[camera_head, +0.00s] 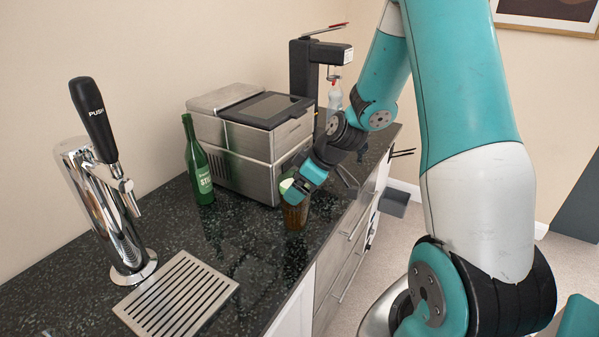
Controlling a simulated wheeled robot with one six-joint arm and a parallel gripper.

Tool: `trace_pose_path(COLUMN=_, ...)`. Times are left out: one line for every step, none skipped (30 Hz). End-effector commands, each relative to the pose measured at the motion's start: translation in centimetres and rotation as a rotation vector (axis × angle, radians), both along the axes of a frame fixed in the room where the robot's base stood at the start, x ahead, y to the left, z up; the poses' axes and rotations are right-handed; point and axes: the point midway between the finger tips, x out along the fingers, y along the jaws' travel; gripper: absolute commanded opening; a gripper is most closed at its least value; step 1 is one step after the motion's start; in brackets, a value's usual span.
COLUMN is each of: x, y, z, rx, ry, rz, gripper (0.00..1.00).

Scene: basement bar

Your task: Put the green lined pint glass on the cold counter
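A pint glass (295,217) with a brown, amber look stands on or just above the dark speckled counter (255,240), close to its front edge. Its upper part is hidden by my gripper, and a small pale and green patch shows at its upper left. My gripper (295,194) reaches down from the right and is at the top of the glass. Its fingers are mostly hidden, so I cannot tell whether they grip the glass. Green lines on the glass are not clear.
A green bottle (198,165) stands behind left, beside a steel ice-maker-like box (240,150). A chrome beer tap (110,200) and slotted drip tray (178,296) are at front left. A black dispenser (306,75) stands at the back. Counter between glass and tray is clear.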

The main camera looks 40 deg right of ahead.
Motion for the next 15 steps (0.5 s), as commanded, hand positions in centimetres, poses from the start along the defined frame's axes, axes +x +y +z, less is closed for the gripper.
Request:
trace_pose_path(x=-0.1, y=0.1, z=-0.6, rx=0.003, ry=0.003, rz=0.0, gripper=0.01)
trace_pose_path(x=-0.1, y=0.1, z=-0.9, rx=0.003, ry=0.003, rz=0.0, gripper=0.01)
trace_pose_path(x=0.0, y=0.1, z=-1.5, rx=0.004, ry=0.004, rz=0.001, gripper=0.01)
trace_pose_path(x=0.0, y=0.1, z=-1.8, rx=0.004, ry=0.004, rz=0.001, gripper=0.01)
trace_pose_path(x=0.0, y=0.0, z=-2.2, rx=0.004, ry=0.004, rz=0.0, gripper=0.01)
trace_pose_path(x=0.0, y=0.0, z=-2.6, rx=0.003, ry=0.003, rz=0.0, gripper=0.01)
trace_pose_path(x=0.0, y=0.0, z=-2.8, rx=0.003, ry=0.002, rz=0.001, gripper=0.01)
trace_pose_path(x=0.0, y=0.0, z=-3.0, rx=0.002, ry=0.001, rz=0.0, gripper=0.01)
trace_pose_path(x=0.0, y=0.0, z=-3.2, rx=0.001, ry=0.0, rz=0.001, gripper=0.01)
trace_pose_path(x=0.0, y=0.0, z=-3.3, rx=0.001, ry=0.0, rz=0.001, gripper=0.01)
trace_pose_path(x=0.0, y=0.0, z=-3.3, rx=0.001, ry=0.0, rz=0.001, gripper=0.01)
trace_pose_path(x=0.0, y=0.0, z=-3.3, rx=0.0, ry=-0.001, rz=0.001, gripper=0.01)
trace_pose_path(x=0.0, y=0.0, z=-3.3, rx=0.0, ry=-0.001, rz=0.001, gripper=0.01)
trace_pose_path(x=0.0, y=0.0, z=-3.3, rx=0.0, ry=-0.001, rz=0.001, gripper=0.01)
trace_pose_path(x=0.0, y=0.0, z=-3.3, rx=0.0, ry=-0.001, rz=0.001, gripper=0.01)
